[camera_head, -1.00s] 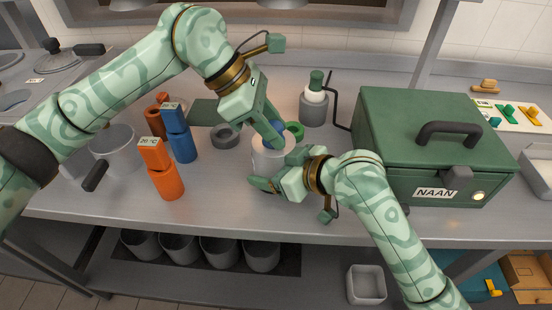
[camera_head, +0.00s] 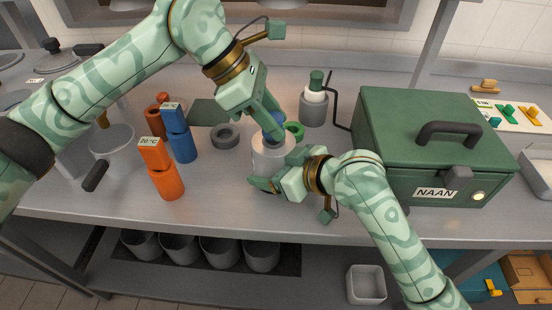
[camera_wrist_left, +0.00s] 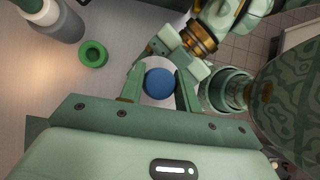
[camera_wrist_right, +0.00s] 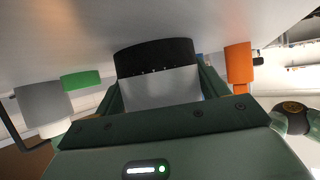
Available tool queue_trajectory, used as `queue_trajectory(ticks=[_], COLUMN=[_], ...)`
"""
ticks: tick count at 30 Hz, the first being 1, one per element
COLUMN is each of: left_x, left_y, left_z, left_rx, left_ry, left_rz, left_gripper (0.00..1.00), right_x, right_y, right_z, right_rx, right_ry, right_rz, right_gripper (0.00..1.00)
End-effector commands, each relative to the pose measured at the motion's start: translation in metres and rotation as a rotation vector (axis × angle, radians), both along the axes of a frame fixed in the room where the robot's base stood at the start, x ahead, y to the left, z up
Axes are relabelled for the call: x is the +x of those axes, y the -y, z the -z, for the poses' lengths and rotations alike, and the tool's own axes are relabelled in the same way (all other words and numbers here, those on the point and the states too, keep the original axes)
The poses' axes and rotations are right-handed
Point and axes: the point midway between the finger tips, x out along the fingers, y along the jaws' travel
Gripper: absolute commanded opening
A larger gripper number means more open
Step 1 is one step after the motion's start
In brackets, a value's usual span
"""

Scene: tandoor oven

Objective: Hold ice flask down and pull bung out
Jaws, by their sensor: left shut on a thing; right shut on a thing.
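The ice flask (camera_head: 270,158) is a pale grey cylinder standing on the steel counter. My right gripper (camera_head: 264,184) is shut around its lower body from the front right. The right wrist view shows the flask wall (camera_wrist_right: 160,88) between the fingers, with a black band (camera_wrist_right: 155,56) at the counter side. The blue round bung (camera_wrist_left: 159,84) is between my left fingers in the left wrist view. My left gripper (camera_head: 275,132) is shut on it at the flask's top. Fingers hide the bung's lower part, so I cannot tell whether it is clear of the mouth.
Orange containers (camera_head: 168,184) and blue ones (camera_head: 182,147) stand to the left. A grey ring (camera_head: 225,136) and a green ring (camera_head: 295,130) lie near the flask. A grey bottle (camera_head: 314,108) stands behind. The green NAAN box (camera_head: 432,145) is at right. The front counter strip is clear.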

Motion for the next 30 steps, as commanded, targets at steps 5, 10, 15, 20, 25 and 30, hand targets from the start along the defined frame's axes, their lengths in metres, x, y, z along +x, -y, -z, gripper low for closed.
queue_trajectory(ticks=[5,10,15,20,25,30], left_x=[0.0,0.0,0.0,0.001,0.0,0.001], left_y=[0.0,0.0,0.0,0.0,0.0,0.0], left_z=[0.0,-0.001,-0.01,-0.02,-0.03,-0.04], left_rx=[0.0,0.0,-0.001,-0.001,0.0,0.0], left_ry=[-0.001,0.0,0.0,0.001,0.001,0.001], left_rz=[-0.001,0.0,0.0,-0.001,-0.001,0.0], left_gripper=[0.11,0.11,0.11,0.11,0.11,0.11], right_x=[-0.001,-0.001,-0.001,-0.001,-0.001,-0.001], right_y=[0.0,0.0,0.0,0.0,0.0,0.0], right_z=[0.003,0.003,0.003,0.003,0.003,0.003], right_rx=[-0.004,-0.004,-0.004,-0.004,-0.004,-0.004], right_ry=[-0.005,-0.005,-0.005,-0.005,-0.005,-0.005], right_rz=[0.0,0.0,0.0,0.0,0.0,0.0], right_gripper=[0.45,0.45,0.45,0.45,0.45,0.45])
